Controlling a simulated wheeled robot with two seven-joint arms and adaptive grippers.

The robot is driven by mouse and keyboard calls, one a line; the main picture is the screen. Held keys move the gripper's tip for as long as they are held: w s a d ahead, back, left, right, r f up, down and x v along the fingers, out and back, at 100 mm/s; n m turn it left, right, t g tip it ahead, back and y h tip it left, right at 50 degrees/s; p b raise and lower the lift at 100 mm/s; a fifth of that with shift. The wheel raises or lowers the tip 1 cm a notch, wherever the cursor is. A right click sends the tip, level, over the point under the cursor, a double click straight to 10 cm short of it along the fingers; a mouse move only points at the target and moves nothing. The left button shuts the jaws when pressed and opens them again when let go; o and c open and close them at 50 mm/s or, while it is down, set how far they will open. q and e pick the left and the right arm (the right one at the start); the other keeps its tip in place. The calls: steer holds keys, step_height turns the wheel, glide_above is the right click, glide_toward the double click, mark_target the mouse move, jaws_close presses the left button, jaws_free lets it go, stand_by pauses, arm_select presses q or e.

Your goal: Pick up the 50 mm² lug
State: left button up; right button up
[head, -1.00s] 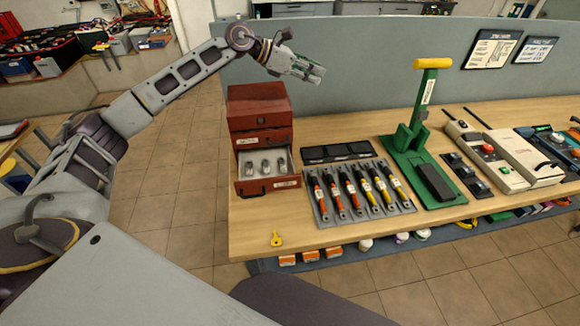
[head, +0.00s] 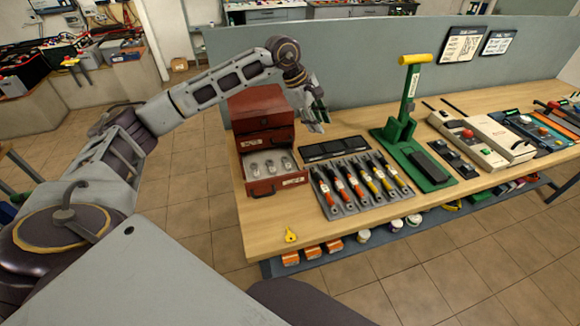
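Several grey metal lugs lie in the open drawer (head: 262,189) of a small red cabinet (head: 258,108) on the bench; three groups or pieces show, such as one lug (head: 270,166) in the middle. I cannot read which is the 50 mm² one. My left gripper (head: 317,122) hangs above the bench, just right of the cabinet and behind the drawer, with its fingers pointing down. It is apart from the lugs and seems empty; its fingers look spread. My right gripper is not in view.
A tray of colour-handled tools (head: 334,208) and a dark three-part tray (head: 334,148) lie right of the drawer. A green press (head: 411,150) stands farther right. A yellow key-like piece (head: 290,235) lies near the front edge.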

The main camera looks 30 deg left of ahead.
arm_select(q)
steer(key=s+m+y, duration=0.1)
steer(key=m+g+y, duration=0.3)
steer(key=m, duration=0.3)
glide_above(287, 165)
step_height(287, 165, down, 2)
steer(key=shift+f, duration=0.1)
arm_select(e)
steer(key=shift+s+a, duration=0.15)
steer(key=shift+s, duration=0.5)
arm_select(q)
steer(key=shift+f, duration=0.1)
steer(key=shift+f+p, duration=0.55)
steer(key=shift+f, duration=3.7)
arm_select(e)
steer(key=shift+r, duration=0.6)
